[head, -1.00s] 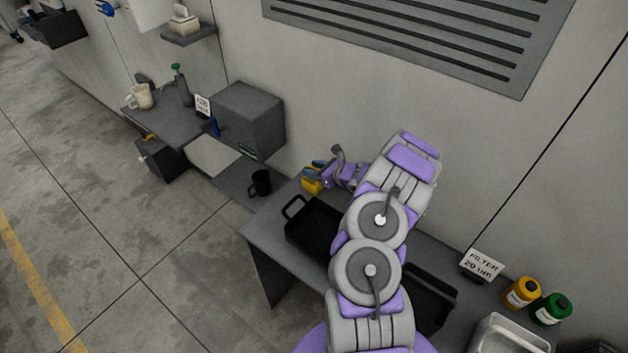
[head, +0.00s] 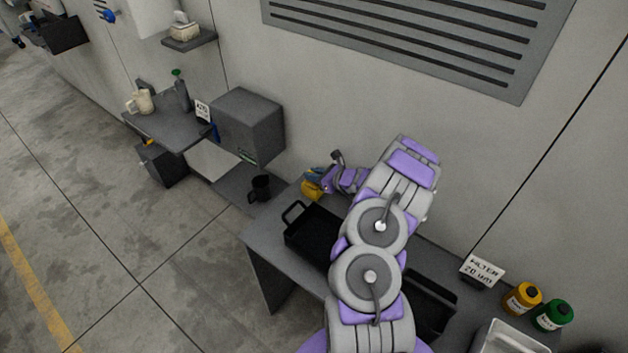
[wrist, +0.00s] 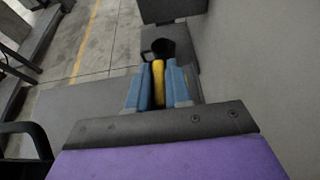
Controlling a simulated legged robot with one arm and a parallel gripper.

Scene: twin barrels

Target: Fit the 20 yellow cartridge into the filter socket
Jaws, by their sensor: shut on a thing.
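My gripper (head: 314,184) is shut on the yellow cartridge (head: 311,190), above the far left end of the grey table. In the wrist view the blue fingers of my gripper (wrist: 158,84) stand on both sides of the yellow cartridge (wrist: 158,72), which shows as a narrow upright strip; most of it is hidden. A sign reading "FILTER 20 um" (head: 482,271) stands toward the right of the table, away from my gripper. I cannot make out the filter socket for certain.
A black tray (head: 316,238) lies on the table (head: 263,238), left of my arm; another dark tray (head: 432,303) is partly behind it. Yellow (head: 522,299) and green (head: 552,315) bottles stand at right. A black mug (head: 260,188) and grey box (head: 247,124) are beyond the left end.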

